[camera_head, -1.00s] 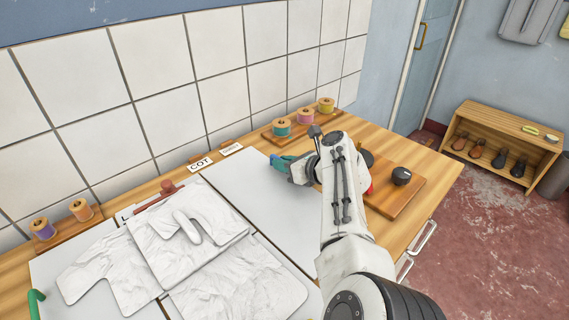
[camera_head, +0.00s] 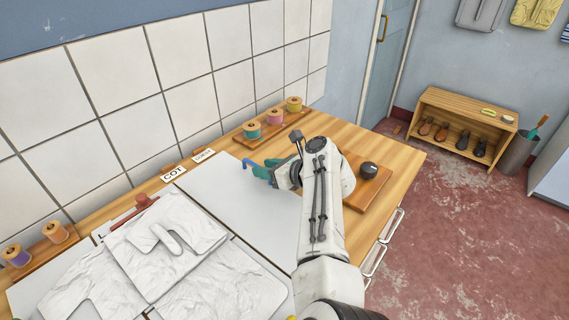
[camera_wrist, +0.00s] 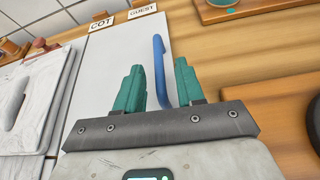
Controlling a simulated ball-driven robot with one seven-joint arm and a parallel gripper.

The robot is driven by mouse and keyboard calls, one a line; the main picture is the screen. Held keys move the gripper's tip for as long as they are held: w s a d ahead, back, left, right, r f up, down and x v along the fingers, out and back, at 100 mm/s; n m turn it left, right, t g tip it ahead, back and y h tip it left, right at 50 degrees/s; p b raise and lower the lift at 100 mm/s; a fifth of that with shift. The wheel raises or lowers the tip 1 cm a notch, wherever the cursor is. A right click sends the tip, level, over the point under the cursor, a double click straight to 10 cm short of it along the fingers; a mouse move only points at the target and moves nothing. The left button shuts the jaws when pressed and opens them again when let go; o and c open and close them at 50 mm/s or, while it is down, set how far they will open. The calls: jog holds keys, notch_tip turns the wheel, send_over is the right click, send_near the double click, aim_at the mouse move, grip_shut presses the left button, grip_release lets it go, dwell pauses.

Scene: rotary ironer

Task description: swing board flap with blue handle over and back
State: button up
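The white board flap (camera_head: 235,215) lies flat on the table, right of the folded white garment. Its blue handle (camera_head: 249,164) stands at the flap's far right side, just beyond my fingertips in the head view. In the wrist view the blue handle (camera_wrist: 160,65) shows between my two green fingers, with a gap on each side. My gripper (camera_head: 266,172) is open and low over the flap; its fingers also show in the wrist view (camera_wrist: 158,75). The wrist view shows nothing held. My arm covers part of the flap's right side.
The white garment (camera_head: 165,245) lies on neighbouring boards at left. COT (camera_head: 173,174) and GUEST (camera_head: 203,156) labels stand behind. A spool rack (camera_head: 246,142) is at the back, and a wooden board with a black knob (camera_head: 369,169) is at right.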

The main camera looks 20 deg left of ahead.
jog(key=shift+p+v, duration=0.65)
jog(key=shift+v, duration=2.7)
